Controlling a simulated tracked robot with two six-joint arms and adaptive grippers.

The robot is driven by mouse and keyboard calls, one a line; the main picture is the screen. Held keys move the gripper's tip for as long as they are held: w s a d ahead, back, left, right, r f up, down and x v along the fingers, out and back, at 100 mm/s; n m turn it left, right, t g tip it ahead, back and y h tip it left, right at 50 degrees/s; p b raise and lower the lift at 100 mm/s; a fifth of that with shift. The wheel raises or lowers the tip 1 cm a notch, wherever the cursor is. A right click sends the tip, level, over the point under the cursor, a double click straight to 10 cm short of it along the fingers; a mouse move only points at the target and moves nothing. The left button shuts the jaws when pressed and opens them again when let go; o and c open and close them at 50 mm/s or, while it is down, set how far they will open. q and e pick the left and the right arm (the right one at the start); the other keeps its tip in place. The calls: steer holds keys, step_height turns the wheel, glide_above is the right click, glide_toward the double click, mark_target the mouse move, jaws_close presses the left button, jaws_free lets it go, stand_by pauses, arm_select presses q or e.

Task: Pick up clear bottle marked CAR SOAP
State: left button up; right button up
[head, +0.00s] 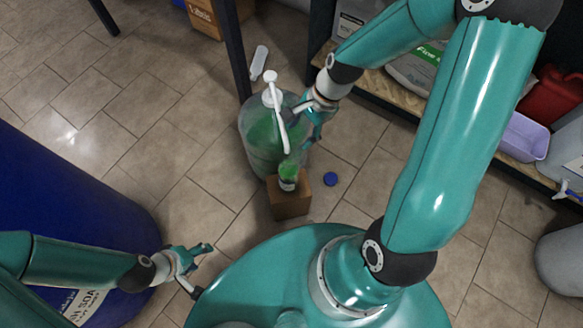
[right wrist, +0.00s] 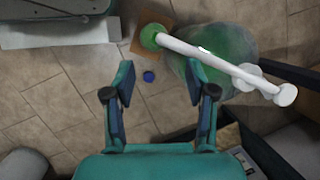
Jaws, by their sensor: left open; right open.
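A small clear bottle (head: 288,176) with green contents and a label stands upright on a cardboard box (head: 290,205). Its label is too small to read. In the right wrist view the bottle (right wrist: 151,36) shows from above, beyond my fingers. A large clear drum (head: 258,140) of green liquid with a white pump (head: 272,98) stands behind it; the pump's spout reaches over the bottle. My right gripper (head: 318,122) is open and empty at the drum's right side, apart from the bottle; it also shows in the right wrist view (right wrist: 162,82). My left gripper (head: 202,262) is open and empty, low on the left.
A blue cap (head: 330,179) lies on the tiled floor right of the box. A large blue drum (head: 60,200) fills the left. A dark post (head: 235,50) rises behind the pump drum. A shelf (head: 390,90) with containers and a lilac tub (head: 525,137) stands right.

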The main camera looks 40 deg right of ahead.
steer(key=s+d+r+m+b, duration=0.1)
steer(key=d+r+m+b, duration=0.15)
steer(key=d+m, duration=0.2)
steer(key=b, duration=0.7)
glide_above(289, 175)
steer(key=w+d, duration=0.2)
steer(key=shift+m, duration=0.25)
step_height(289, 175, down, 16)
steer(key=shift+w+r, duration=0.1)
arm_select(q)
step_height(289, 175, down, 12)
steer(key=shift+r, duration=0.1)
arm_select(e)
steer(key=shift+r, duration=0.1)
jaws_close()
